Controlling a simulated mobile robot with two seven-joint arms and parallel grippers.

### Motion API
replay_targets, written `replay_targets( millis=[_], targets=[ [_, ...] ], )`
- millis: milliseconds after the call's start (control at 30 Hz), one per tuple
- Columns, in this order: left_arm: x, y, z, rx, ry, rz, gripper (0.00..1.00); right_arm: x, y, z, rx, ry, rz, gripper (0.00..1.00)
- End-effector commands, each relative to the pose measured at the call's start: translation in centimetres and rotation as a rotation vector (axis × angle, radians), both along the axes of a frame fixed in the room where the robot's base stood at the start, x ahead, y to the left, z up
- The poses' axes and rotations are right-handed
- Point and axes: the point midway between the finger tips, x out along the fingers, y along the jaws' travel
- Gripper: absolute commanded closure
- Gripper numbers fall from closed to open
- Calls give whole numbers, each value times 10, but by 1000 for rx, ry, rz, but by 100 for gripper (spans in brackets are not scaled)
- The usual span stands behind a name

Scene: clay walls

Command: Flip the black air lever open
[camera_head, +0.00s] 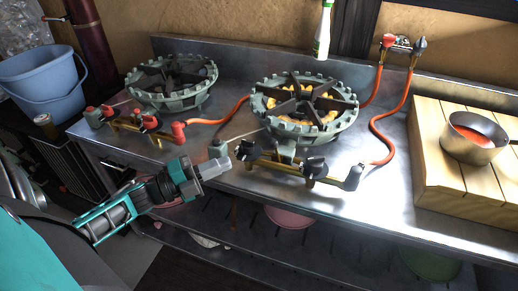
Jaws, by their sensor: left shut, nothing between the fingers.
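The right-hand gas burner (305,108) stands on the steel counter, with a brass pipe (280,166) along its front. Two black levers or knobs sit on this pipe, a left one (248,151) and a right one (314,168). I cannot tell which is the air lever or how far either is turned. My left gripper (222,164) is shut and empty at the counter's front edge, just left of the left black lever. A grey-green fitting (217,148) shows right behind its fingers; contact is unclear. My right gripper is out of view.
A second burner (170,82) with red knobs (148,122) stands to the left. Orange hoses (383,130) run across the counter. A wooden slatted stand (440,178) holds a pot (476,145) at right. A bottle (323,30) stands behind. A blue bucket (45,85) is far left.

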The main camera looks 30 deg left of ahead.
Motion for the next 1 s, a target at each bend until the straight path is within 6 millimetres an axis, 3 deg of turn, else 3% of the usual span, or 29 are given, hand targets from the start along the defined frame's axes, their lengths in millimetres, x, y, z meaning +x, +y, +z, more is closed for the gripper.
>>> replay_targets(
  millis=[200, 500, 1000],
  targets=[
    [42, -26, 7, -1, -4, -1, 100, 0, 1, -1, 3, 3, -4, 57],
    [80, -49, 11, -2, -1, 1, 100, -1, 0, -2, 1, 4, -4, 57],
    [87, -53, 12, -1, 1, 1, 100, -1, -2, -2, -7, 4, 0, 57]
  ],
)
